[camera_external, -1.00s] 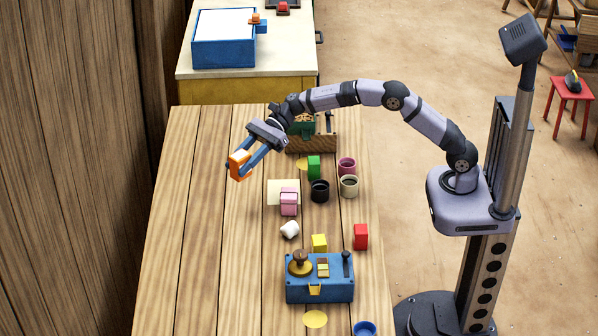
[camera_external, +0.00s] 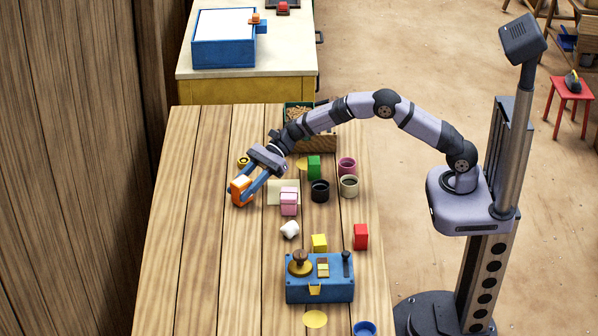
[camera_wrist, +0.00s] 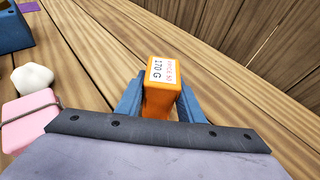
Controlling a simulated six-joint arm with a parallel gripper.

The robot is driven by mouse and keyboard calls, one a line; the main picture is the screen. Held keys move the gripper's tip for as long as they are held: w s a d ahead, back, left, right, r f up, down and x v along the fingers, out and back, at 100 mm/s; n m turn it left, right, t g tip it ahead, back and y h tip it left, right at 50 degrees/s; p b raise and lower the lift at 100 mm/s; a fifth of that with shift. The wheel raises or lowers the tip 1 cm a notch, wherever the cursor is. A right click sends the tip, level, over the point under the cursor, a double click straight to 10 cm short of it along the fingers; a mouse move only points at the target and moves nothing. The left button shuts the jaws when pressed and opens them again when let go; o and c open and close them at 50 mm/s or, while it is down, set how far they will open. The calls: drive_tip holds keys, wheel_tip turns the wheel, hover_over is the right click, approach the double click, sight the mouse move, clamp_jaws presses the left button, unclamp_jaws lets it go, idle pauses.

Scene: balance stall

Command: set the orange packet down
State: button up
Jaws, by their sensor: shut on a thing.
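My gripper (camera_external: 247,188) is shut on the orange packet (camera_external: 238,188). In the wrist view the packet (camera_wrist: 165,72) stands between the two blue fingers (camera_wrist: 155,103), and its white label reads 170 G. The packet is low over the left part of the wooden table (camera_external: 200,260). I cannot tell whether its underside touches the wood.
Green (camera_external: 314,167), yellow (camera_external: 319,242) and red (camera_external: 361,236) packets, cups (camera_external: 349,187) and the blue balance box (camera_external: 320,290) stand further right. The left front is clear.

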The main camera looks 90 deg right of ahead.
drive_tip(key=shift+f, duration=0.15)
drive_tip(key=shift+f+b, duration=0.2)
drive_tip(key=shift+b, duration=0.1)
drive_tip(key=o, duration=1.2)
drive_tip(key=shift+c, duration=0.2)
drive_tip(key=shift+r+p, duration=0.2)
drive_tip(key=shift+p, duration=0.1)
drive_tip(key=b+v, duration=0.2)
drive_tip(key=v, duration=1)
drive_tip(key=shift+f, duration=0.1)
